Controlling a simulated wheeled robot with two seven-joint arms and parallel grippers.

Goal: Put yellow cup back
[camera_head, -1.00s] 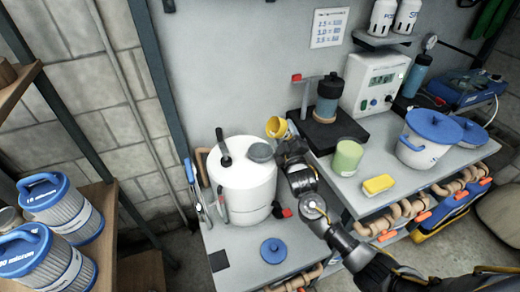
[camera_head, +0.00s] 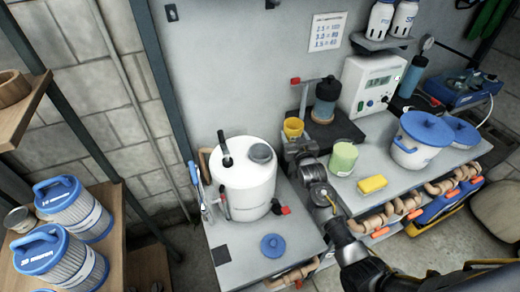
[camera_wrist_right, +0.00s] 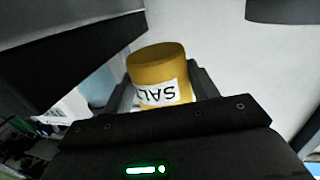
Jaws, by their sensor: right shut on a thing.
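The yellow cup (camera_head: 293,127) is upright in the head view, at the left edge of the black-based stand on the bench. My right gripper (camera_head: 295,146) is shut on it from the front. In the right wrist view the yellow cup (camera_wrist_right: 158,78) sits between the fingers, with a white label whose letters appear upside down. Whether the cup touches the surface beneath it cannot be told, because my gripper hides its lower part. My left gripper is not in view.
A white tank (camera_head: 243,187) stands close left of my right arm. Behind is the black stand (camera_head: 335,133) with a blue-grey cylinder.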

